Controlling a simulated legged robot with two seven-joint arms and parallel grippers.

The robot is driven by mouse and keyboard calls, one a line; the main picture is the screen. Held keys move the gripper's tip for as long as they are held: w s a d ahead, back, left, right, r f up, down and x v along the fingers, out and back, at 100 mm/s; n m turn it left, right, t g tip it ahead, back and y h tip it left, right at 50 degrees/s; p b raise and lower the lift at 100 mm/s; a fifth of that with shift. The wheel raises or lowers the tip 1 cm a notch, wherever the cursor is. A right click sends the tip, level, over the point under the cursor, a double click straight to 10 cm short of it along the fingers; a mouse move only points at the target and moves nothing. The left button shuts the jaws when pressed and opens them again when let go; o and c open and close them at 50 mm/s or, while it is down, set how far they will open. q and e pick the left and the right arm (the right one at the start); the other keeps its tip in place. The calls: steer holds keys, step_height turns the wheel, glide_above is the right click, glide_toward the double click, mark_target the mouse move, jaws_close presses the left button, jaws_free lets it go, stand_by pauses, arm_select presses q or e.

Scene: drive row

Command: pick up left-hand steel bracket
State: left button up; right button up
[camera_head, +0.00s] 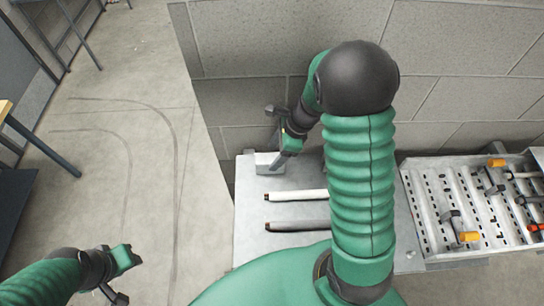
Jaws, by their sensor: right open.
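A pale grey metal piece (268,163), which looks like the left-hand steel bracket, lies at the far left corner of the light grey table (252,215). My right gripper (279,138) is open, just above and beside this piece. I cannot tell whether they touch. My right arm covers the middle of the table, so any other bracket there is hidden. My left gripper (117,277) is low at the left, away from the table and over the floor. I cannot tell whether its jaws are open.
A white bar (298,196) and a grey bar (298,225) with brown ends lie on the table. At the right, a slotted metal tray (438,218) holds several tools with orange parts. A block wall (250,60) stands close behind. The floor (110,150) at left is open.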

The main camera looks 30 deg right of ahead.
mark_target(267, 159)
steer(key=shift+s+a+f, duration=0.1)
steer(key=shift+a+f, duration=0.2)
steer(key=shift+f, duration=0.3)
steer(key=shift+a+f, duration=0.15)
steer(key=shift+a, duration=0.95)
steer(key=shift+c, duration=0.8)
steer(key=shift+a, duration=0.1)
steer(key=shift+c, duration=1.4)
steer(key=shift+w, duration=0.2)
steer(key=shift+c, duration=1.1)
steer(key=shift+s+d, duration=0.1)
steer(key=shift+d, duration=0.4)
steer(key=c, duration=0.5)
steer(key=shift+s+d, duration=0.1)
steer(key=shift+d, duration=0.15)
jaws_close()
arm_select(q)
steer(key=shift+s+a+r, duration=0.25)
steer(key=shift+s+a, duration=0.15)
steer(key=shift+a, duration=0.1)
arm_select(e)
steer(key=shift+a, duration=0.1)
